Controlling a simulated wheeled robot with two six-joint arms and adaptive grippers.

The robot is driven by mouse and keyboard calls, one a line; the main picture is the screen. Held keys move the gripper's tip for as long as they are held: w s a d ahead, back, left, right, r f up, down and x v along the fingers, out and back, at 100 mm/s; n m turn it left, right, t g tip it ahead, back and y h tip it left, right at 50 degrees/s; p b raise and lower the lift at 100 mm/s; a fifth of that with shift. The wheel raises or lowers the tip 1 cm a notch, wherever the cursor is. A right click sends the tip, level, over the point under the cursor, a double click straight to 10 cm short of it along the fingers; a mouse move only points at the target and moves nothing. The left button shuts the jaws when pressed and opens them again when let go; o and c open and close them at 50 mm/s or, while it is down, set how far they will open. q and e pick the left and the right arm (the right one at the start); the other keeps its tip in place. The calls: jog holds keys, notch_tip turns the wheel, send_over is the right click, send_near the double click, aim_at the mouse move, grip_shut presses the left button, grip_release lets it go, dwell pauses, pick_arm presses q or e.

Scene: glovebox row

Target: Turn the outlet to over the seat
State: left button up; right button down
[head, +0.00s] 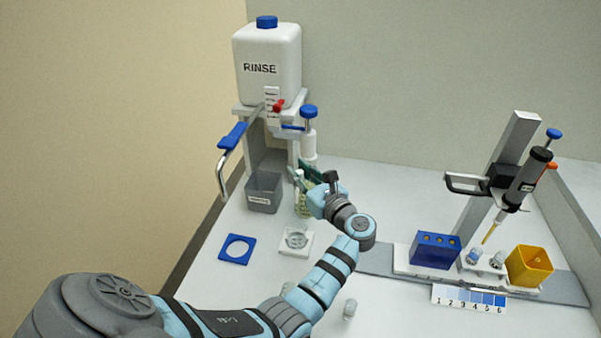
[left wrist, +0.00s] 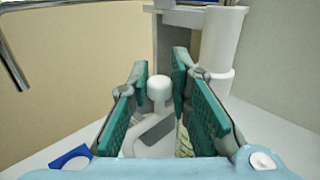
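The outlet (head: 222,172) is a bent metal pipe with a blue handle (head: 232,136), hanging left of the white RINSE tank (head: 267,65); its tip is above the bench, left of the grey bin. It also shows in the left wrist view (left wrist: 12,55). The seat seems to be the blue square plate with a round opening (head: 236,249), in front of the bin; a corner shows in the left wrist view (left wrist: 70,158). My left gripper (left wrist: 160,95) is open, its teal pads apart around a white round-topped piece (left wrist: 158,88), near a netted yellowish bottle (head: 303,203). My right gripper is out of view.
The grey bin (head: 263,192) stands behind the blue plate. A clear dish on a white plate (head: 295,243) lies right of it. A red tap (head: 279,105) is on the tank. A pipette stand (head: 500,175), blue rack (head: 435,250) and yellow cup (head: 530,265) occupy the right.

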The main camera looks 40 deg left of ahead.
pick_arm(q)
jog(key=shift+o, duration=1.3)
jog(key=shift+r, duration=0.2)
notch_tip(320, 180, up, 10)
jog(key=shift+f, duration=0.15)
